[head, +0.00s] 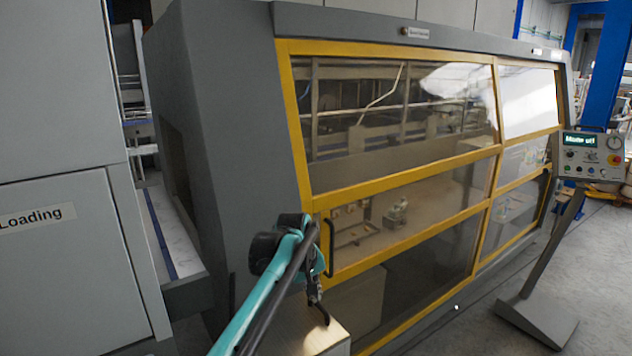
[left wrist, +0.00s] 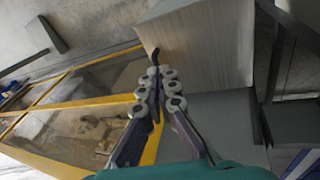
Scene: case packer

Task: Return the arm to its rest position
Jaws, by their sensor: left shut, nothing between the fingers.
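My left arm comes in from the bottom of the head view, in teal and black. My left gripper (head: 322,312) is at its end, pointing down in front of the machine's yellow-framed door. In the left wrist view the fingers of my left gripper (left wrist: 154,58) meet at the tips, with nothing between them. A pale box-like block (left wrist: 205,50) lies beyond the fingertips; its light top (head: 315,335) shows below the gripper in the head view. I cannot tell whether the fingertips touch it. My right gripper is not in view.
The grey case packer (head: 225,110) has closed yellow-framed window doors (head: 400,170) with a dark handle (head: 331,250) close to my gripper. A control panel (head: 590,155) on a slanted stand is at right. A grey cabinet labelled Loading (head: 60,260) is at left. Open floor (head: 600,270) lies at right.

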